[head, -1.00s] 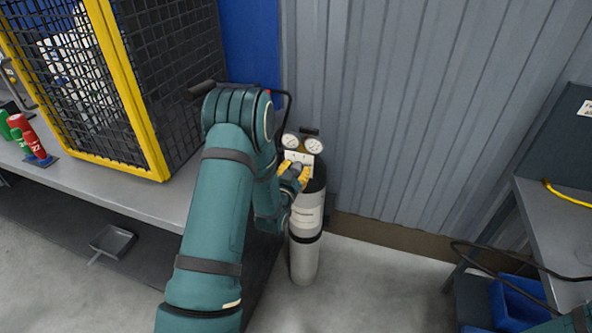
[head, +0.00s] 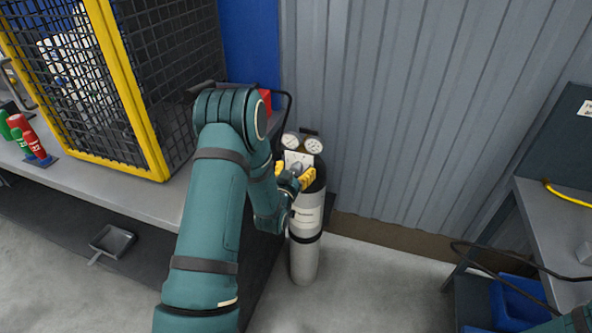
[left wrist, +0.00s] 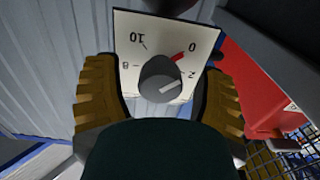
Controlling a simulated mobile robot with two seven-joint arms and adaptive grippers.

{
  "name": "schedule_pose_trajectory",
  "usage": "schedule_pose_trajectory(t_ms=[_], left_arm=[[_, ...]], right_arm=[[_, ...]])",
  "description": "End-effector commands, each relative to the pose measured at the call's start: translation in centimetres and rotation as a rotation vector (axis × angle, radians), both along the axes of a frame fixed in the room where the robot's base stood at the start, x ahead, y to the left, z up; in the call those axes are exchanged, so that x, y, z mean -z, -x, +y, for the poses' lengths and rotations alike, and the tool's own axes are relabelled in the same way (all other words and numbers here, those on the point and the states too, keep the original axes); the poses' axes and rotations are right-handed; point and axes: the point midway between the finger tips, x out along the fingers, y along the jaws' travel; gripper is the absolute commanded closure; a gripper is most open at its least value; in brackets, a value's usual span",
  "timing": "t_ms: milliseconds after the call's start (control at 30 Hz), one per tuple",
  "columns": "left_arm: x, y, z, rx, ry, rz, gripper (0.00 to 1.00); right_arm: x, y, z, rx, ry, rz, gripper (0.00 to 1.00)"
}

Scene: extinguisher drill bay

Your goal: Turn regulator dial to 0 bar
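The regulator dial is a grey knob (left wrist: 160,78) on a white plate (left wrist: 165,45), which also shows in the head view (head: 298,157). In the left wrist view the numerals appear upside down, with a red mark beside 0. A pale line on the knob points right and slightly up, roughly towards the 2. My left gripper (head: 294,173) is open, with a yellow finger on each side of the knob. In the left wrist view, gaps show between both fingers and the knob. The dial's lower part is hidden. My right gripper is not in view.
The plate sits below two round gauges (head: 303,144) on a grey cylinder (head: 305,260) standing on the floor. A bench (head: 150,195) with a yellow-framed mesh cage (head: 130,95) is at left. A corrugated wall (head: 420,120) is behind.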

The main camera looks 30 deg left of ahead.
Motion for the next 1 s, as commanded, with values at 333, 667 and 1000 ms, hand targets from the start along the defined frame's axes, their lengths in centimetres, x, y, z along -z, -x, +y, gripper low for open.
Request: schedule_pose_trajectory(t_ms=[333,667,1000], left_arm=[[0.1,0.6,-0.1,-0.001,-0.001,0.002,0.31],[0.1,6.2,-1.4,-0.002,0.001,0.005,0.31],[0.1,11.1,-2.6,-0.001,-0.001,0.002,0.31]], right_arm=[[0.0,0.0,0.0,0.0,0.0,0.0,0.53],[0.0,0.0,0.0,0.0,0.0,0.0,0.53],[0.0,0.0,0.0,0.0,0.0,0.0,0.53]])
